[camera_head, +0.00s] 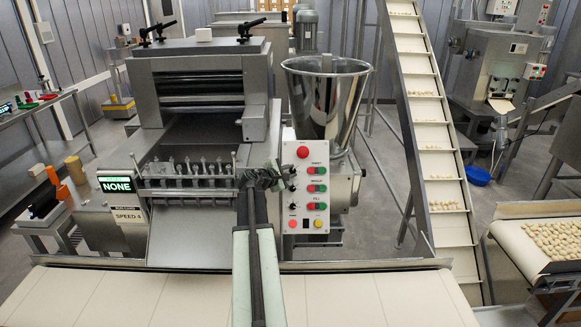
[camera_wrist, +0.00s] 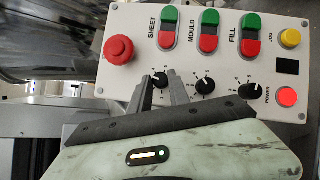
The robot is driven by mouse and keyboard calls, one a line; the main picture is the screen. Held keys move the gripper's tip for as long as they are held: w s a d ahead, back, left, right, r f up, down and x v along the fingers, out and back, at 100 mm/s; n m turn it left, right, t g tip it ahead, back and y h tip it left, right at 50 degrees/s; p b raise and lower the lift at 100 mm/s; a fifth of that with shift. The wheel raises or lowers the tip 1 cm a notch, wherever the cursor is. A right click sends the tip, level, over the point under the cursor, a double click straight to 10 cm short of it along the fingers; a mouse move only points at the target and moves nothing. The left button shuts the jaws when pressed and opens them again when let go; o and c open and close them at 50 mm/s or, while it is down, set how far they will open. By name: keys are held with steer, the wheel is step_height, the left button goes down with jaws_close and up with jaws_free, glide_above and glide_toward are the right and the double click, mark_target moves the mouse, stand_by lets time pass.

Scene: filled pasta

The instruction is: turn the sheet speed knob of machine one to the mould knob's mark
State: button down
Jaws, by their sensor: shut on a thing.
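The control panel (camera_head: 318,205) of the machine stands upright in the middle of the head view. In the wrist view the panel (camera_wrist: 128,25) carries three black knobs in a row below the SHEET, MOULD and FILL buttons. The sheet knob (camera_wrist: 160,79) is at the left, between the fingertips of my gripper (camera_wrist: 161,81), which is shut on it. The mould knob (camera_wrist: 205,85) is just to the right, uncovered. The fill knob (camera_wrist: 248,91) is further right. The pointer marks are too small to read surely. In the head view my gripper (camera_head: 264,177) is at the panel's left edge.
A red mushroom button (camera_wrist: 119,50) sits left of the sheet knob. A display (camera_head: 118,184) reads NONE, above a card (camera_head: 128,215) reading SPEED 6. A steel hopper (camera_head: 325,95) stands behind the panel. A pale conveyor belt (camera_head: 180,298) crosses the front.

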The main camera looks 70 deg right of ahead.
steer(key=m+y+p, duration=0.1)
steer(key=m+p, duration=0.1)
steer(key=m+y+p, duration=0.1)
steer(key=m+p, duration=0.1)
steer(key=shift+w+d+r, duration=0.1)
steer(key=shift+d+r, duration=0.05)
steer(key=shift+r, duration=0.25)
steer(key=shift+f+m+y+p, duration=0.1)
steer(key=shift+m+y+p, duration=0.7)
steer(key=shift+m+p, duration=0.25)
steer(key=shift+m, duration=0.25)
steer(key=shift+f, duration=0.1)
steer(key=c, duration=1.2)
jaws_free()
steer(key=shift+c, duration=0.2)
